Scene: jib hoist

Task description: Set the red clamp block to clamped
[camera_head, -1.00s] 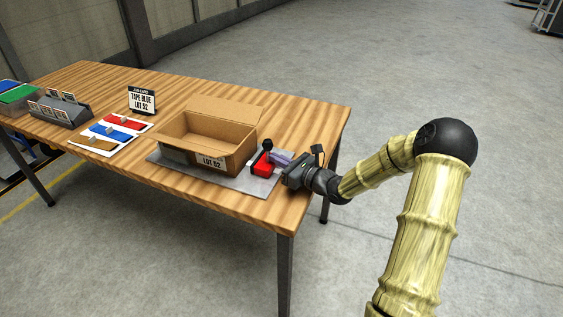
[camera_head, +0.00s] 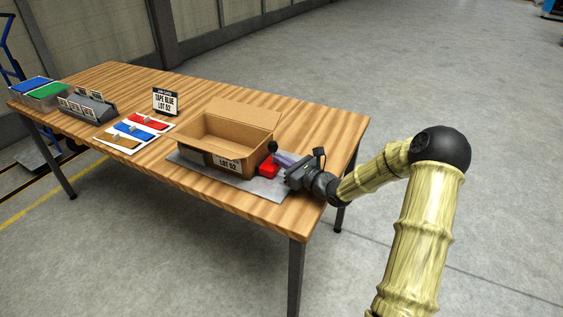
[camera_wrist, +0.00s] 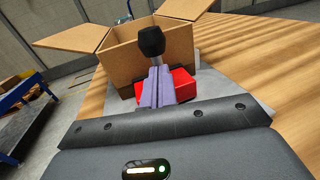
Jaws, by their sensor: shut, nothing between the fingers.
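The red clamp block (camera_head: 267,169) sits on the grey plate (camera_head: 262,186) beside the open carton (camera_head: 222,141). Its lever has a black knob (camera_head: 272,146). The knob (camera_wrist: 151,42) stands up on a metal stem in the wrist view, with the red block (camera_wrist: 182,82) behind and below. My gripper (camera_head: 280,159) is shut and empty, its purple fingers pointing at the lever. In the wrist view the fingers (camera_wrist: 158,86) overlap the foot of the stem; I cannot tell whether they touch it. The fingers hide part of the block.
The carton bears a LOT 52 label and its flaps are open.

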